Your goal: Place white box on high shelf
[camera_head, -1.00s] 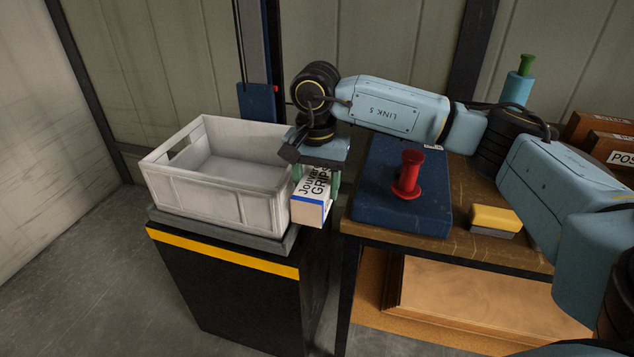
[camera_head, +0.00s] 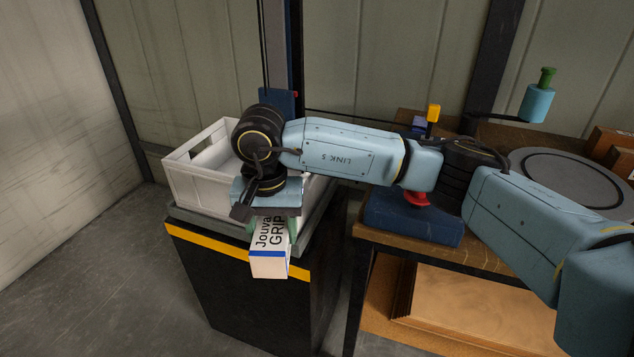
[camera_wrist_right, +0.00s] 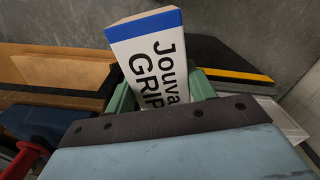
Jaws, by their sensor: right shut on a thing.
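The white box (camera_head: 269,252), with a blue stripe and black lettering reading "Jouva... GRIP...", is held in my right gripper (camera_head: 268,222). It hangs in front of the near side of the grey crate, over the yellow-edged black stand. In the right wrist view the box (camera_wrist_right: 152,62) sits between the green fingers (camera_wrist_right: 160,95), its far end sticking out past them. Its lower part is hidden by the gripper body. My left gripper is in neither view. No high shelf can be made out clearly in these views.
The open grey crate (camera_head: 188,178) stands on the black stand (camera_head: 250,308). To the right, a wooden bench (camera_head: 480,248) holds a blue block (camera_head: 405,222), a round grey plate (camera_head: 568,178) and brown boxes. A dark post (camera_head: 297,60) rises behind the crate.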

